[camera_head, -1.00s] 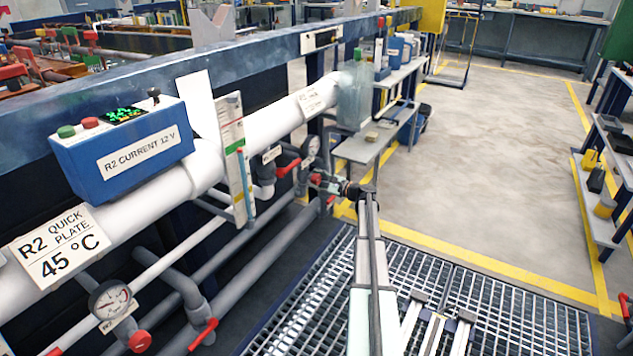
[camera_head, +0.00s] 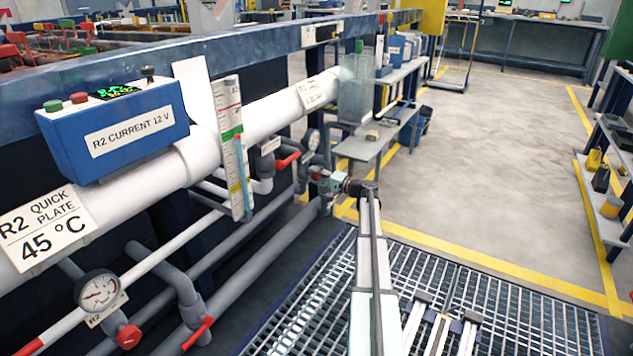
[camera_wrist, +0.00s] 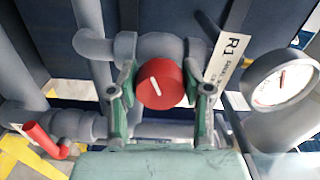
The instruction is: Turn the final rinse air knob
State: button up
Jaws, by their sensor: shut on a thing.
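A round red knob (camera_wrist: 152,90) with a white pointer line sits on grey pipework in the wrist view. The pointer is tilted away from upright. My gripper (camera_wrist: 161,92) has one green finger on each side of the knob and is shut on it. In the head view my gripper (camera_head: 318,178) is at the pipes beyond the tank's near end, and the knob there is too small to make out well. A white label (camera_wrist: 228,62) marked R1 is right of the knob; its smaller text is hard to read.
A round gauge (camera_wrist: 280,82) is close to the right of my gripper in the wrist view. A red lever (camera_wrist: 42,139) sticks out at the left. In the head view a grey bench (camera_head: 366,146) stands behind my gripper; the floor (camera_head: 490,150) to the right is clear.

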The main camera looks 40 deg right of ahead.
jog(key=shift+w+n+b, duration=0.15)
jog(key=shift+n+b, duration=1.2)
jog(key=shift+n, duration=0.65)
jog(key=o, duration=1.1)
jog(key=shift+o, duration=0.2)
jog(key=v, duration=1.2)
